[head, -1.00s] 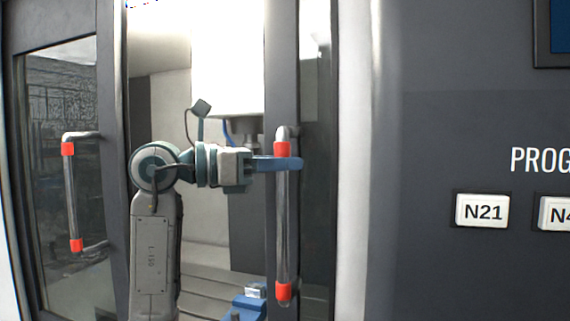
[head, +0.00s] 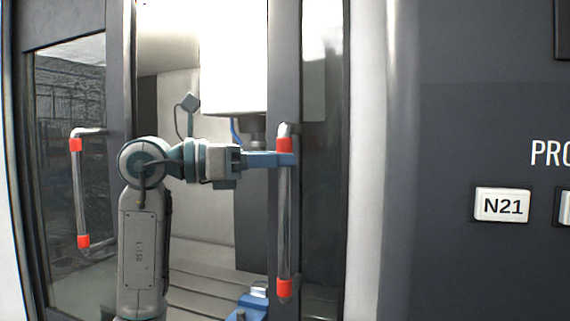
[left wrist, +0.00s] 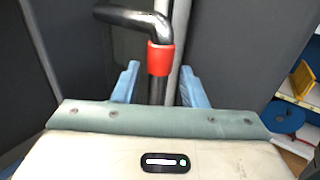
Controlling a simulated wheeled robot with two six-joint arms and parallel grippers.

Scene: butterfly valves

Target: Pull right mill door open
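The right mill door (head: 325,220) is a dark framed panel with a window. A wide gap lies between it and the left door, showing the mill's inside. Its upright metal handle (head: 285,220) has red collars near both ends. My left gripper (head: 285,160) reaches across the gap to the handle's upper part, just below the top red collar. In the left wrist view, the handle (left wrist: 159,60) stands between the two blue fingers (left wrist: 158,86), with space on each side. The gripper is open around it. My right gripper is in neither view.
The left door (head: 65,280) has a similar handle (head: 80,195) with red collars. Inside the mill are a white spindle housing (head: 234,65) and a blue vise (head: 247,308). The control panel (head: 450,130) with an N21 label (head: 502,205) is at right.

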